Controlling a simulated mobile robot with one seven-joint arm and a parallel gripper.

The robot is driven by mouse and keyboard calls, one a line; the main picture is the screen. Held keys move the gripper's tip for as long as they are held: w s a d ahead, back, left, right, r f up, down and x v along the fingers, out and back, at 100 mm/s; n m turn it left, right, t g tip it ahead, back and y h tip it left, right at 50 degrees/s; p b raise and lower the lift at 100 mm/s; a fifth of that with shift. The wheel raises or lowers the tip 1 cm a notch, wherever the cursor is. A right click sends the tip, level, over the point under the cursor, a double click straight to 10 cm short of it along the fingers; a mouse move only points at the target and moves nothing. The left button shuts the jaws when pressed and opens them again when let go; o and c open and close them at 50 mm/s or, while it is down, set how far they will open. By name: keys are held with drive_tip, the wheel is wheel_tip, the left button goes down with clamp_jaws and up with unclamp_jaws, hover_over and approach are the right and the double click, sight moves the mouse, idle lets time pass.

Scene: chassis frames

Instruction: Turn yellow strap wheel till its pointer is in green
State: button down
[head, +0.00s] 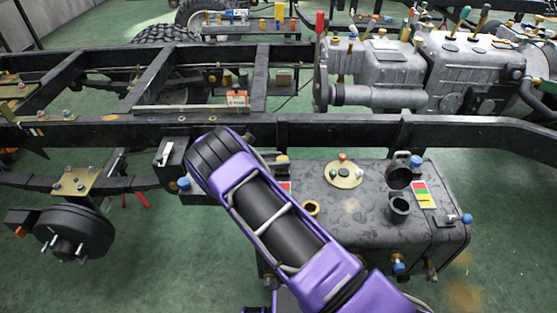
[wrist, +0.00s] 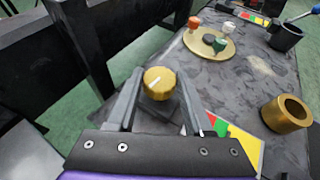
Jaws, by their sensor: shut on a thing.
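The yellow strap wheel (wrist: 159,84) is a small gold-yellow knob with a white pointer line on its face, in the middle of the wrist view. My gripper (wrist: 161,96) is shut on it, one finger on each side. The line slants from lower left to upper right; which end points is unclear. A red, green and yellow label (wrist: 232,137) lies right of and below the wheel, partly covered by my gripper. No pointer end visibly lies on its green patch. In the head view the wheel (head: 282,159) shows beside my purple arm, which hides my gripper.
The wheel is by the dark tank (head: 370,220), close to the black frame rail (head: 330,131). A brass ring (wrist: 286,113) and a brass plate with coloured caps (wrist: 210,44) stand nearby. Another coloured label (head: 423,194) is farther right on the tank.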

drive_tip(key=shift+c, duration=1.5)
unclamp_jaws()
drive_tip(key=p+v, duration=0.1)
drive_tip(key=v, duration=1.6)
drive_tip(key=shift+a, duration=0.25)
